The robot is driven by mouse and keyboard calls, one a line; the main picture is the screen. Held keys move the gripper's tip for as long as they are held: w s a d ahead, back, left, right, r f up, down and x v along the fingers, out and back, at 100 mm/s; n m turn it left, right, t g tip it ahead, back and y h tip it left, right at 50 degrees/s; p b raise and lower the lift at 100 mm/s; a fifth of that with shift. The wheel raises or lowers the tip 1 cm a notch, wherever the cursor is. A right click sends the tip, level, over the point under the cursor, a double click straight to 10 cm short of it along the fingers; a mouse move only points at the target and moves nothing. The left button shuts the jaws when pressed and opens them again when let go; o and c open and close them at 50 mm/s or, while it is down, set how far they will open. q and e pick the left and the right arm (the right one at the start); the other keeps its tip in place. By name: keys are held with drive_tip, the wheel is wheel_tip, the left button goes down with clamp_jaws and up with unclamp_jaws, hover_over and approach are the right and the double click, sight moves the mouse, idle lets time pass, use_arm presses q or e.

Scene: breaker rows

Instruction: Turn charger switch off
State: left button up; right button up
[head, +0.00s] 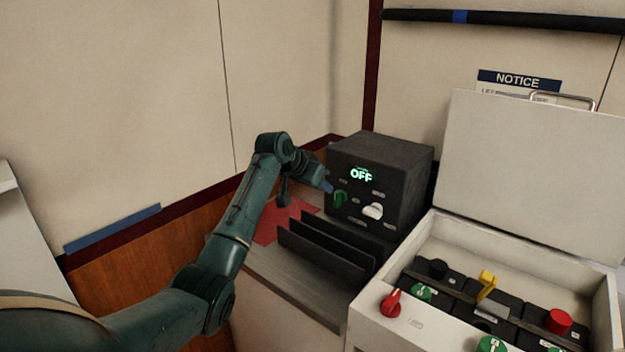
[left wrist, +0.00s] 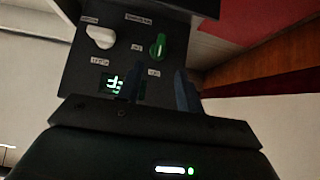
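The charger is a dark box (head: 408,165) on the counter, with a lit display (head: 361,175) reading OFF. Below the display are a green knob (head: 340,199) and a white knob (head: 373,211). My left gripper (head: 328,187) is at the left part of the charger's front, close to the green knob. In the left wrist view the panel appears upside down. My left gripper (left wrist: 160,90) is open there, its fingers apart and the green knob (left wrist: 157,47) just beyond and between their tips, with nothing gripped. One finger partly covers the display (left wrist: 113,83). My right gripper is not in view.
A black upright-slotted holder (head: 325,252) stands in front of the charger, near a red sheet (head: 268,228). To the right, an open white case (head: 440,238) holds black modules with red, green and yellow controls. Its raised lid (head: 530,170) blocks the back right.

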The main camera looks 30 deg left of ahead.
use_arm(q)
drive_tip(key=v, duration=0.2)
drive_tip(key=shift+s+r, duration=0.25)
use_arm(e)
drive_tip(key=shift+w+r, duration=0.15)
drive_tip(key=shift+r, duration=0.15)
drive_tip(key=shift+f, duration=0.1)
